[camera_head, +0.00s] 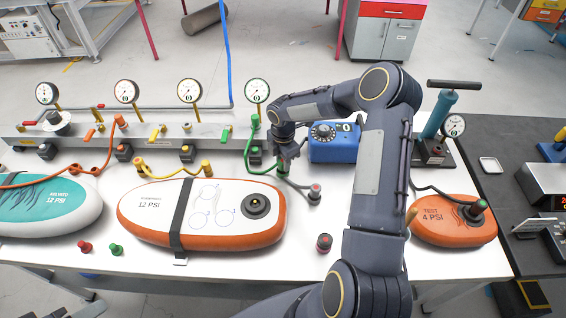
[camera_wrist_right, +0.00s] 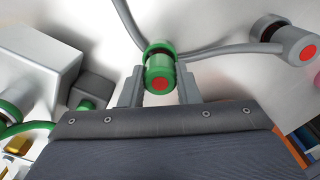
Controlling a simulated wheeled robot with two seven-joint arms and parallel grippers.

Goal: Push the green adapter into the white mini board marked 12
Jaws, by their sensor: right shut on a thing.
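The green adapter (camera_wrist_right: 159,72), with a red disc in its end, sits between the fingers of my right gripper (camera_wrist_right: 160,88) in the right wrist view. The gripper is shut on it. In the head view my right gripper (camera_head: 285,153) is above the table, behind the white board's right end, and the adapter (camera_head: 283,168) shows just below it. The white mini board (camera_head: 150,220), marked 12 PSI with an orange rim, lies flat with a dark strap across it. Its dark round valve (camera_head: 256,206) is near its right end, apart from the adapter. My left gripper is not in view.
An orange board (camera_head: 452,222) marked 4 PSI lies right. A grey hose fitting with a red end (camera_head: 315,194) and small red (camera_head: 85,247) and green (camera_head: 117,250) fittings are nearby. A gauge manifold (camera_head: 200,133) runs behind.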

